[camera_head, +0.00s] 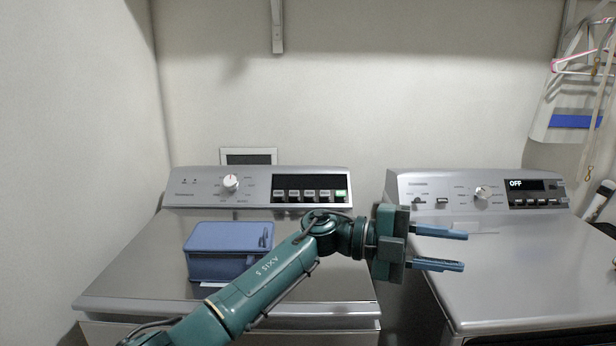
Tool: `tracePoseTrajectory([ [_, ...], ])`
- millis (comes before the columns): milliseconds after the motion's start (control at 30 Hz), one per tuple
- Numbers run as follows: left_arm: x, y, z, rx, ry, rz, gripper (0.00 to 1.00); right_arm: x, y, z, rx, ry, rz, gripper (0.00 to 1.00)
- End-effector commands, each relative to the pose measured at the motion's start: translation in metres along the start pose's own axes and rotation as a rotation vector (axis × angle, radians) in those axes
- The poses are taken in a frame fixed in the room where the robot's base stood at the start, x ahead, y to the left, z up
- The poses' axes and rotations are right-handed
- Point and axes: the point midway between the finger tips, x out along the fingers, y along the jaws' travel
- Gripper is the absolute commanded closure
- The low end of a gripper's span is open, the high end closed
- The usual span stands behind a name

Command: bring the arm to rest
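My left gripper (452,249) is in the middle right of the head view, at the end of my green arm. Its two blue fingers point right and are spread apart with nothing between them. It hangs over the gap between the two machines and the left side of the right machine (530,270). The arm comes in from the bottom left and crosses in front of the left machine (130,280). My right gripper is not in view.
A blue lidded box (228,250) sits on the left machine's top, close behind my arm. Control panels (260,187) rise at the back. The right machine's top is mostly clear. Hangers (584,60) and a white board hang at the far right.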

Motion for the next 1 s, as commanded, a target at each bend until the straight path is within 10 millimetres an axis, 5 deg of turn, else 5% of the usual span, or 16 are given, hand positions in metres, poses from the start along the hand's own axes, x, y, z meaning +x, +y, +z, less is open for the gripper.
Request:
tracePoseTrajectory([
  [267,-0.066,0.054,0.018,-0.270,-0.264,-0.638,0.67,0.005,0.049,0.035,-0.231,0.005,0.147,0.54],
  [567,-0.183,0.192,0.008,-0.682,-0.748,-1.062,0.67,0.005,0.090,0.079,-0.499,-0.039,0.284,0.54],
  [800,-0.254,0.334,-0.068,-1.075,-1.166,-1.165,0.67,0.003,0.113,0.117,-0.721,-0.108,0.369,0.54],
  [1000,-0.277,0.411,-0.147,-1.347,-1.404,-1.119,0.67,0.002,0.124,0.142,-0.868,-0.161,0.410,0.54],
])
